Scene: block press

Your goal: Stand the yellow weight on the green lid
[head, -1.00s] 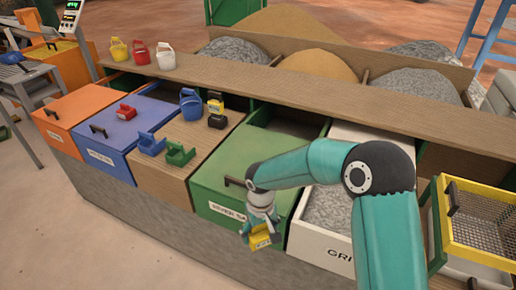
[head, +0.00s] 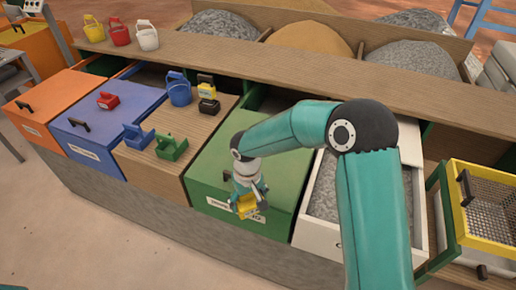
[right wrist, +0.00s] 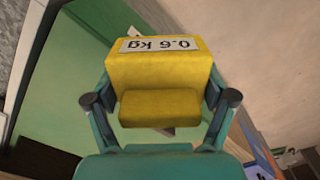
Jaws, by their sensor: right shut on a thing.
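The green lid (head: 275,165) is the flat top of the green box in the middle of the counter. It also fills the left of the right wrist view (right wrist: 70,80). My right gripper (head: 246,196) is shut on the yellow weight (head: 245,208), near the lid's front edge. In the right wrist view, the two fingers (right wrist: 160,100) grip the weight (right wrist: 160,70) from both sides. Its white label reads 0.6 kg, upside down in that view. I cannot tell a gap between weight and box. My left gripper is not in view.
A gravel drawer (head: 330,195) lies right of the lid, then a yellow sieve (head: 487,210). The lid's surface looks bare.

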